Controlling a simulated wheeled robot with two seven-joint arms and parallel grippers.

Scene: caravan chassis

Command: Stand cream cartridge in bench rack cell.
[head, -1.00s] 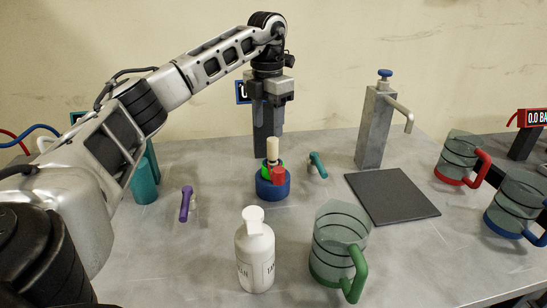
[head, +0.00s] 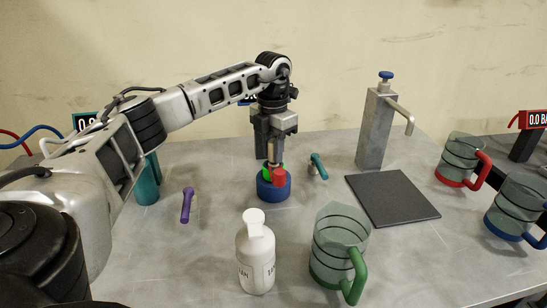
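The cream cartridge (head: 271,153) is a slim upright cylinder. It stands at the round blue holder (head: 274,190) in the middle of the bench, beside a green piece (head: 264,170) and a red piece (head: 280,178). My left gripper (head: 271,158) points straight down over it, with one finger on each side of the cartridge. The fingers look spread as before, and I see no clear grip. They hide part of the cartridge. I cannot make out a separate bench rack with cells. My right gripper is not in view.
A teal-handled piece (head: 318,166) and a purple-handled piece (head: 187,205) flank the holder. A white bottle (head: 256,260) and green-handled jug (head: 338,250) stand in front. A grey tap post (head: 373,130) and dark mat (head: 392,197) are to the right, with red-handled (head: 460,155) and blue-handled (head: 517,205) jugs beyond.

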